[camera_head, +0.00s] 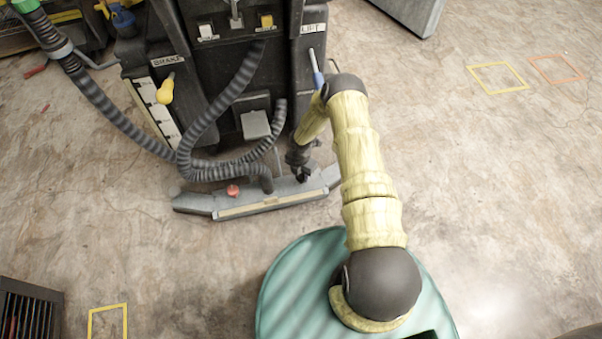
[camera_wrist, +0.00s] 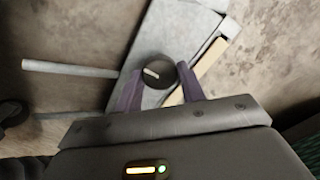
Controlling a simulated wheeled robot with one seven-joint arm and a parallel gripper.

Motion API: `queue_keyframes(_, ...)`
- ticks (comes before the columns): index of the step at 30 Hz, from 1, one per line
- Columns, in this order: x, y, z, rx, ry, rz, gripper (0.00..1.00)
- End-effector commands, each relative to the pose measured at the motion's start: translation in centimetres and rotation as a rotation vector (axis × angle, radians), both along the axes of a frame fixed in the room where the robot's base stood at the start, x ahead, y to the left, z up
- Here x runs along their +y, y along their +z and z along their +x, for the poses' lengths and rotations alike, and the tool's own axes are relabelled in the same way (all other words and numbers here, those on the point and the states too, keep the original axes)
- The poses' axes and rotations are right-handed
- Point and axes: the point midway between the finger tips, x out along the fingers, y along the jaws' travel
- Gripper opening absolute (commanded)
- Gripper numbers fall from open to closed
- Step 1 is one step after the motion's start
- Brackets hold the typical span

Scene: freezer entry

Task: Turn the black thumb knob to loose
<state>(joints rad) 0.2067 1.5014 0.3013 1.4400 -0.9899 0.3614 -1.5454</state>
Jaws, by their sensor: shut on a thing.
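The black thumb knob (camera_wrist: 154,73) is round and dark with a pale mark on its top, and sits on the grey squeegee bar. In the wrist view my gripper (camera_wrist: 157,88) has its two purple fingers on either side of the knob, shut on it. In the head view my gripper (camera_head: 302,176) reaches down to the right part of the grey bar (camera_head: 290,188); the knob is mostly hidden there by the gripper. A red knob (camera_head: 233,190) stands on the left part of the same bar.
The dark machine body (camera_head: 225,75) stands behind the bar, with a ribbed grey hose (camera_head: 110,110) looping in front and a yellow brake handle (camera_head: 166,90) at left. A blue-gripped lift lever (camera_head: 317,72) stands close to my arm. The floor right of my arm is clear.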

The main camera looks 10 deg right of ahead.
Motion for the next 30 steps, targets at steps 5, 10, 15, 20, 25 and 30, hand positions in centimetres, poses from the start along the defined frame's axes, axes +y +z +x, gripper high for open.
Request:
queue_keyframes(5, -0.3, 0.01, 0.13, -0.003, 0.043, -0.004, 0.17)
queue_keyframes(10, -0.31, 0.03, 0.15, -0.003, 0.053, -0.004, 0.17)
queue_keyframes(15, -0.32, 0.04, 0.17, -0.003, 0.053, -0.005, 0.17)
queue_keyframes(20, -0.32, 0.03, 0.16, -0.003, 0.052, -0.004, 0.53)
queue_keyframes(25, -0.07, 0.03, 0.1, -0.002, 0.054, -0.002, 0.61)
queue_keyframes(30, -0.12, 0.12, 0.08, -0.001, 0.052, -0.001, 0.61)
